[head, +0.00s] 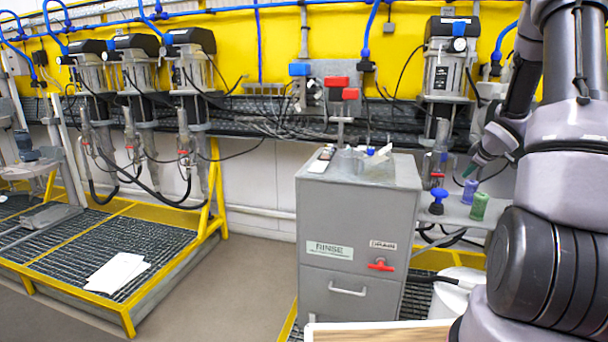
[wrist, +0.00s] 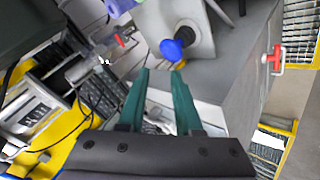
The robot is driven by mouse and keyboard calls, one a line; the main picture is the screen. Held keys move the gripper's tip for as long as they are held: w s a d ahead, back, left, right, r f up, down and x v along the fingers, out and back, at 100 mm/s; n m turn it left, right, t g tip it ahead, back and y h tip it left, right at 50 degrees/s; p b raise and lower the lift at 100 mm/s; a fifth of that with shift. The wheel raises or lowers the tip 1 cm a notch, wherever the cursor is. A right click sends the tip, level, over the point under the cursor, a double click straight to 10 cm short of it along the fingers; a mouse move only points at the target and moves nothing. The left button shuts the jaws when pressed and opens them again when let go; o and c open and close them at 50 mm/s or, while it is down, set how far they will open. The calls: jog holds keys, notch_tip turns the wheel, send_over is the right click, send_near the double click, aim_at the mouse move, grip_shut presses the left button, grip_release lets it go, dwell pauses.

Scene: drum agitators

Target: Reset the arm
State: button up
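My arm (head: 575,160) fills the right side of the head view, folded with its upper link raised. My gripper (wrist: 162,72) shows two green fingers in the wrist view, spread apart with nothing held between them. A green fingertip also shows in the head view (head: 470,170), to the left of my arm and above the small shelf. Beyond the fingers in the wrist view is a blue knob (wrist: 172,50), apart from them as far as I can tell. The rest of my gripper is mostly hidden in the head view.
A grey RINSE cabinet (head: 325,225) with a red valve handle (head: 380,265) stands at centre. A purple container (head: 470,190), a green one (head: 479,206) and a blue knob (head: 437,200) sit beside it. Drum agitators (head: 192,65) line the yellow wall. Floor (head: 225,290) is clear at left-centre.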

jog(key=s+a+r+m+h, duration=0.1)
jog(key=s+a+r+m, duration=0.4)
jog(key=r, duration=0.4)
jog(key=s+a+r+m+h, duration=0.1)
jog(key=s+a+r+m, duration=0.1)
jog(key=s+a+r, duration=0.55)
jog(key=s+a+r+m+g+y, duration=0.1)
jog(key=s+a+r+m+y, duration=0.1)
jog(key=s+a, duration=0.6)
jog(key=s+a+r+m+g+y, duration=0.1)
jog(key=s+a+r+m+y, duration=0.2)
jog(key=s+a, duration=0.5)
jog(key=s+m, duration=0.1)
jog(key=s, duration=0.4)
jog(key=shift+s+a+r+y, duration=0.2)
jog(key=shift+r+y, duration=0.1)
jog(key=shift+r, duration=0.1)
jog(key=shift+d, duration=0.1)
